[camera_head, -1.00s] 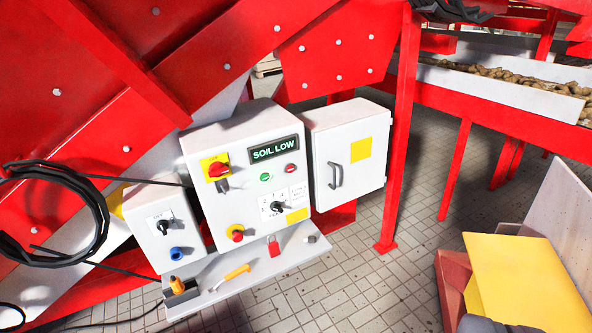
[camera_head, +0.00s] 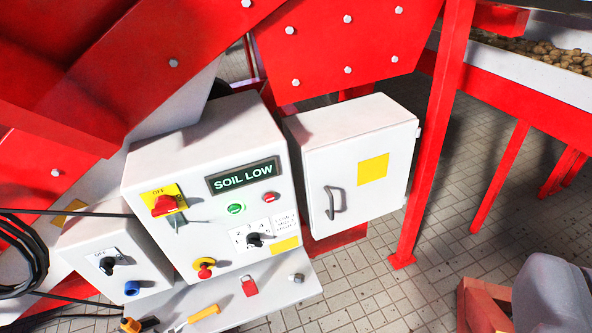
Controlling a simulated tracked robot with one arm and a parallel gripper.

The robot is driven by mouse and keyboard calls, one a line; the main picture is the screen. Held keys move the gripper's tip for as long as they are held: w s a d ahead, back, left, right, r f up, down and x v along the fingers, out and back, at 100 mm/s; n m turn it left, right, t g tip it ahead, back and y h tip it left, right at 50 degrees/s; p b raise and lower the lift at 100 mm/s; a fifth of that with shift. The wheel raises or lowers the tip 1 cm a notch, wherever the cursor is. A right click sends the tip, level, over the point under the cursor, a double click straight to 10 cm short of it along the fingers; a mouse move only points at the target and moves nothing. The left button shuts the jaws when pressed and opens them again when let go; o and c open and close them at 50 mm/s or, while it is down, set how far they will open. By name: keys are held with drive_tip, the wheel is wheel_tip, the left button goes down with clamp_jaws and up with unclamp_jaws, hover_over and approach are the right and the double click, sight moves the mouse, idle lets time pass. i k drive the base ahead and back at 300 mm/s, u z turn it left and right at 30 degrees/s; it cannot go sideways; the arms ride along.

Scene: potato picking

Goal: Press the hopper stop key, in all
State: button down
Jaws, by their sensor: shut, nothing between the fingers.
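The grey control box (camera_head: 205,185) stands in the left middle, its face tilted. A lit display (camera_head: 243,176) on it reads "SOIL LOW". Below the display are a green button (camera_head: 235,209) and a red button (camera_head: 269,198). A black rotary selector (camera_head: 254,240) sits under them on a white label. A red switch on a yellow plate (camera_head: 163,205) is at the upper left, with a key-like grey piece hanging below it. A red mushroom button on a yellow ring (camera_head: 204,267) is lower down. No label that I can read says hopper stop. My gripper's fingers are not visible.
A white cabinet (camera_head: 360,170) with a handle stands right of the box. A smaller box (camera_head: 115,250) with a black knob and a blue socket is at left. A shelf (camera_head: 270,300) below holds a red padlock and tools. A grey rounded block (camera_head: 550,292) is at bottom right.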

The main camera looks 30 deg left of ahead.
sight(269, 198)
drive_tip(key=z, duration=0.05)
drive_tip(key=i, duration=0.65)
drive_tip(key=u, duration=2)
drive_tip(key=k, duration=0.6)
drive_tip(key=u, duration=0.2)
drive_tip(key=i, duration=0.6)
drive_tip(key=z, duration=0.1)
